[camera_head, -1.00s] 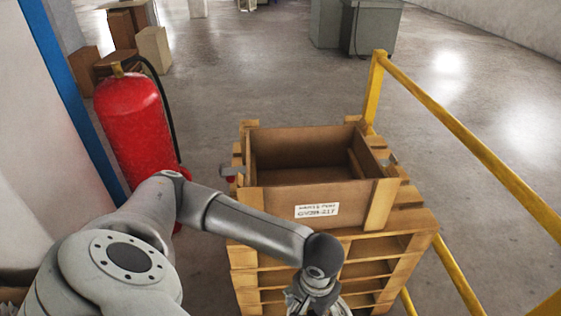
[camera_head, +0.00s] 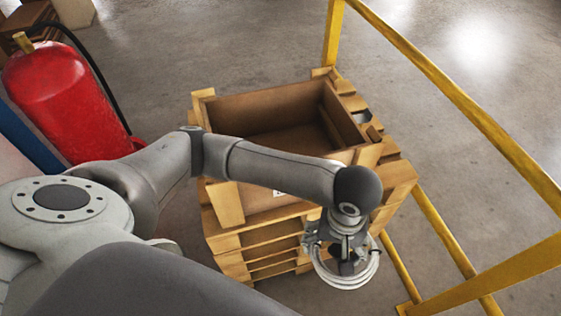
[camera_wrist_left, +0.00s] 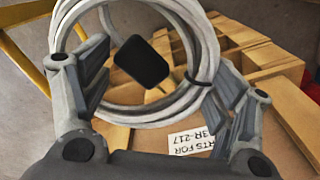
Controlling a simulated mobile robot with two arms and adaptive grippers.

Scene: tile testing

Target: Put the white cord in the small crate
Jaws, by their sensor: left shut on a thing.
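The white cord (camera_head: 367,274) is a coiled loop held in my left gripper (camera_head: 345,248), in front of the right part of the crate and pallets. In the left wrist view the coil (camera_wrist_left: 205,50) lies between the two fingers of the left gripper (camera_wrist_left: 160,95), with a black plug block (camera_wrist_left: 142,62) inside the loop and a dark tie on it. The small crate (camera_head: 228,203) is an open brown wooden box on the stacked pallets; its inside looks empty where I can see it. My arm covers part of its front. The right gripper is not in view.
Stacked wooden pallets (camera_head: 230,243) carry the crate. A yellow railing (camera_head: 455,95) runs along the right side, with lower bars near the floor. A red fire extinguisher (camera_head: 62,95) stands at the left. Open floor (camera_head: 240,45) lies behind the crate.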

